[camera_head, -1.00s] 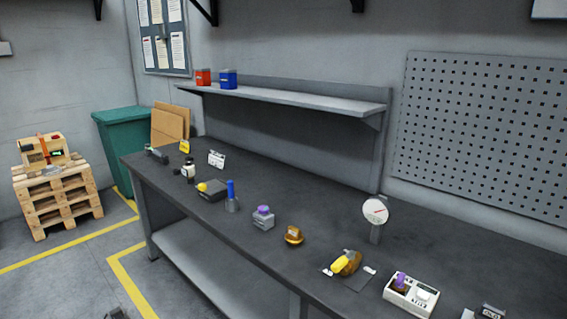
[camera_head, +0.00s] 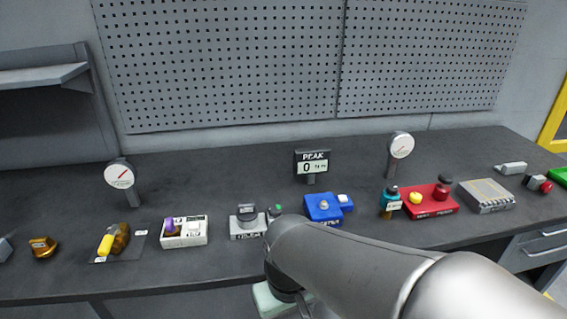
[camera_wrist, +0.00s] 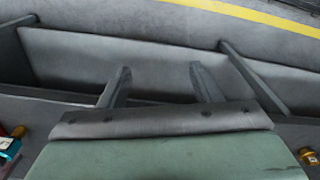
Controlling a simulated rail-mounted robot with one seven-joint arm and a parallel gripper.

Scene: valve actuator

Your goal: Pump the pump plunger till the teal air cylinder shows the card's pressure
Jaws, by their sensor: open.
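The teal air cylinder (camera_head: 389,195) stands on the bench right of centre in the head view, with a small white card (camera_head: 395,206) at its front. Beside it is a red base (camera_head: 428,205) with a yellow knob (camera_head: 415,197) and a dark upright part (camera_head: 443,186); I cannot tell whether this is the pump plunger. A round white gauge (camera_head: 402,147) stands behind them; its reading is too small. Part of a teal thing (camera_wrist: 8,146) shows at the wrist view's left edge. My gripper (camera_wrist: 160,86) is open and empty, pointing at the bench's front side.
A blue device (camera_head: 323,208) and a PEAK display (camera_head: 312,164) reading 0 stand mid-bench. A white box (camera_head: 184,232), a brown-and-yellow part (camera_head: 114,240) and another gauge (camera_head: 120,176) are to the left. A grey ribbed box (camera_head: 486,195) is right of the red base. The bench's back strip is mostly clear.

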